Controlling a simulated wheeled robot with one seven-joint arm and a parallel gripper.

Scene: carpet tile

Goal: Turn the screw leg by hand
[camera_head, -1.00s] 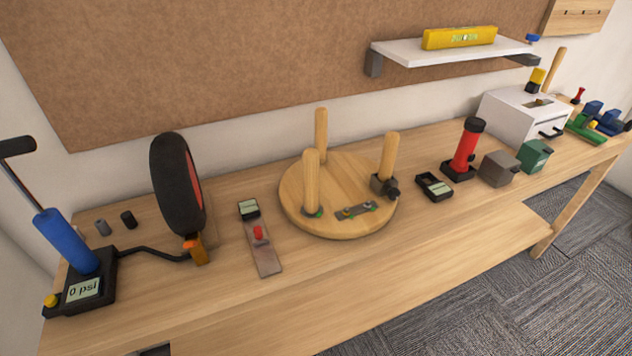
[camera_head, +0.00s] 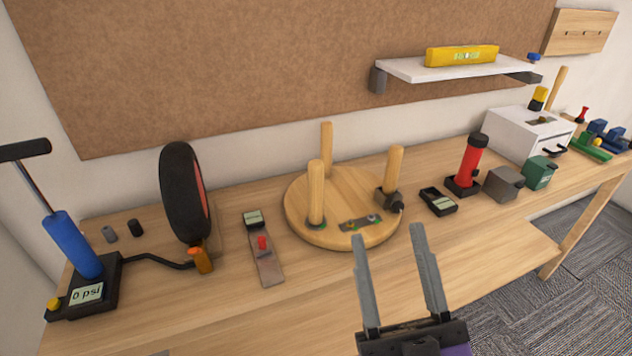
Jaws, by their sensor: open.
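A round wooden stool seat (camera_head: 345,232) lies upside down on the workbench. Three wooden legs stand up from it: a front left leg (camera_head: 316,192), a back leg (camera_head: 326,150) and a right leg (camera_head: 393,168). The right leg has a dark clamp-like block (camera_head: 389,200) at its base. A small metal plate (camera_head: 361,223) lies on the seat near its front. I cannot tell which leg is the screw leg. My gripper (camera_head: 389,246) is open and empty, in front of the seat at the lower right, with its fingers pointing up in the picture and apart from the legs.
A tester with a red knob (camera_head: 263,243), a wheel (camera_head: 184,192) and a blue pump (camera_head: 72,245) stand to the left. A black meter (camera_head: 438,201), a red cylinder (camera_head: 467,160) and a grey box (camera_head: 503,184) stand to the right. A white shelf (camera_head: 455,72) hangs above.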

